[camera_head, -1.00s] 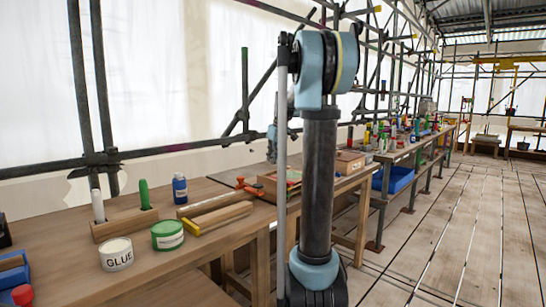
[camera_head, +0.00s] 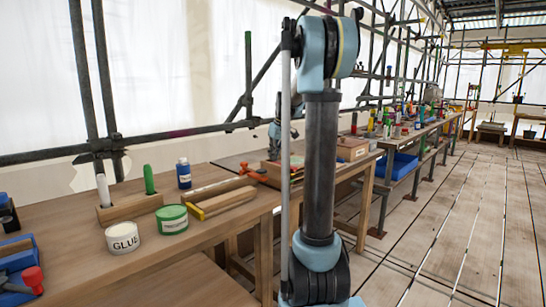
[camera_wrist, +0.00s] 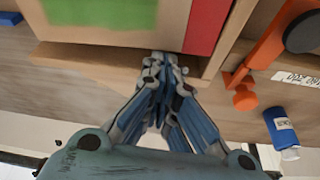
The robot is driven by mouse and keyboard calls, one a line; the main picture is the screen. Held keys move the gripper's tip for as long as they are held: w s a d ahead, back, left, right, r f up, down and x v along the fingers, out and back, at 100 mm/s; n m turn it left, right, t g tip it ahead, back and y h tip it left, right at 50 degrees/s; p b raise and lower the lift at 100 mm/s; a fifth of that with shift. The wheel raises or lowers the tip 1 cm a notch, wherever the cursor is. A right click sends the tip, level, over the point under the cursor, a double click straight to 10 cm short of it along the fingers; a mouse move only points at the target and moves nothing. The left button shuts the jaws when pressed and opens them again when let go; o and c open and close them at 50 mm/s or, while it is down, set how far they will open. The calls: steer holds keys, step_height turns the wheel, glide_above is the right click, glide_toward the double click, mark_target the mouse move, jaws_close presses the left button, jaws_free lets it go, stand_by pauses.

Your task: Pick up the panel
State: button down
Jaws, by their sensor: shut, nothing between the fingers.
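In the wrist view my gripper (camera_wrist: 163,62) has its fingers together, with nothing seen between them. The fingertips are at the near edge of a shallow wooden tray (camera_wrist: 110,58); I cannot tell whether they touch it. The pale piece may be the panel, but I cannot tell for sure. In the head view the tray on the bench is partly hidden behind my arm, and the fingertips cannot be made out.
An orange clamp (camera_wrist: 265,50) and a blue bottle (camera_wrist: 281,130) lie right of the tray in the wrist view. In the head view a glue tub (camera_head: 122,237), a green tin (camera_head: 172,219) and a marker block (camera_head: 130,208) stand on the bench (camera_head: 165,265). Floor at right is clear.

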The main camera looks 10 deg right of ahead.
mark_target(279, 162)
steer(key=s, duration=0.1)
steer(key=s+d, duration=0.1)
steer(key=s, duration=0.1)
steer(key=s+d, duration=0.1)
steer(key=shift+s+d, duration=0.15)
steer(key=shift+d, duration=0.1)
